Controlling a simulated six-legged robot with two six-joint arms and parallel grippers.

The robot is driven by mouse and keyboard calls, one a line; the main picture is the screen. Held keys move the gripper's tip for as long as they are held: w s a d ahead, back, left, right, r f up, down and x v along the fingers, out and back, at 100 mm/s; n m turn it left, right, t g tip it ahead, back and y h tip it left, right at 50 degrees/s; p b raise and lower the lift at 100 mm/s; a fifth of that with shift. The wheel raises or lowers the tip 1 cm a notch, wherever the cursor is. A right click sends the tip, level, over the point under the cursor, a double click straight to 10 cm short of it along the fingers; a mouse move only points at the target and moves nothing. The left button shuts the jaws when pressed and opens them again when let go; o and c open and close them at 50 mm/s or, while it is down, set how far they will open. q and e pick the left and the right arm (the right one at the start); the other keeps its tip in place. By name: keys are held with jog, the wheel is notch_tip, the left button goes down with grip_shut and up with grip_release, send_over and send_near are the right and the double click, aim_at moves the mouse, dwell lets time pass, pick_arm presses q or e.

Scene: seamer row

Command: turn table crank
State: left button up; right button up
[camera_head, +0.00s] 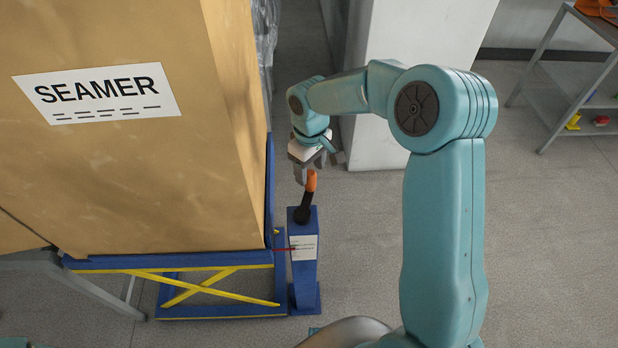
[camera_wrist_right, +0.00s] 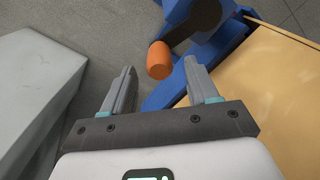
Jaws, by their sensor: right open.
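The crank has an orange handle (camera_head: 311,181) on a dark arm (camera_head: 305,205), at the top of a blue post (camera_head: 304,268) beside the lift table (camera_head: 170,263). My right gripper (camera_head: 313,172) is open just above and behind the handle in the head view. In the right wrist view the orange handle (camera_wrist_right: 159,60) lies ahead of and between the two open fingers (camera_wrist_right: 163,82), with nothing gripped. The crank's dark arm (camera_wrist_right: 192,25) runs up to the right from it. My left gripper is not in view.
A large tan box labelled SEAMER (camera_head: 130,130) stands on the blue and yellow lift table, close to the crank. A pale block (camera_head: 400,110) stands behind my right arm. A grey shelf table (camera_head: 570,85) is at the far right. Floor right of the post is clear.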

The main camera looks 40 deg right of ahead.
aim_at(310, 180)
notch_tip(310, 180, down, 4)
jog(key=shift+s+f, duration=0.1)
jog(key=shift+s, duration=0.05)
jog(key=shift+f, duration=0.5)
jog(key=shift+c, duration=0.2)
grip_shut()
